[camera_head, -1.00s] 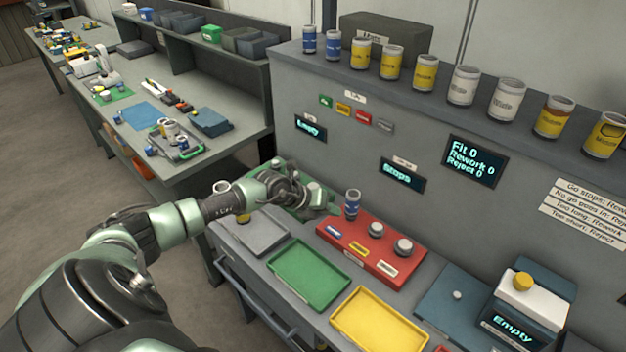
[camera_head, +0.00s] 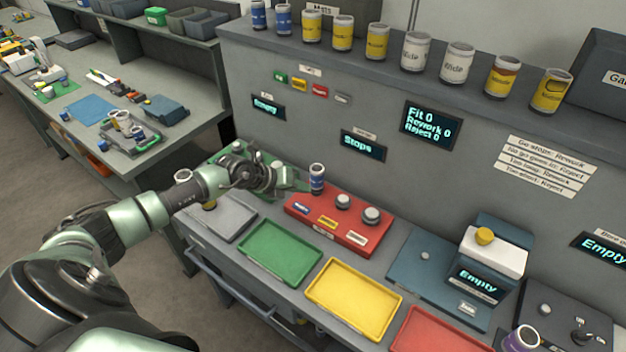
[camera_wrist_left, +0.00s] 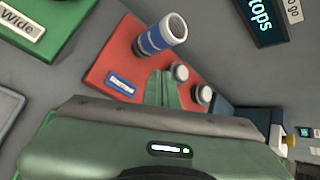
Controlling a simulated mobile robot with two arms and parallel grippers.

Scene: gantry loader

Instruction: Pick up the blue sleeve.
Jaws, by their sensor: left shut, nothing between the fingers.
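A blue sleeve (camera_head: 317,178) with a pale rim stands upright at the back left of the red block (camera_head: 350,243). In the left wrist view the blue sleeve (camera_wrist_left: 158,38) appears tilted, above the fingers, on the red block (camera_wrist_left: 112,62). My left gripper (camera_head: 272,180) is to the left of the sleeve in the head view, apart from it. In the left wrist view its fingers (camera_wrist_left: 163,88) are shut and empty. My right gripper is out of view.
Two more blue sleeves (camera_head: 271,16) stand on the top ledge beside yellow and white ones. Short grey-topped posts (camera_head: 372,214) stand on the red block. Green (camera_head: 279,278), yellow (camera_head: 354,316) and red trays (camera_head: 440,333) line the front. A blue gauge station (camera_head: 478,283) is right.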

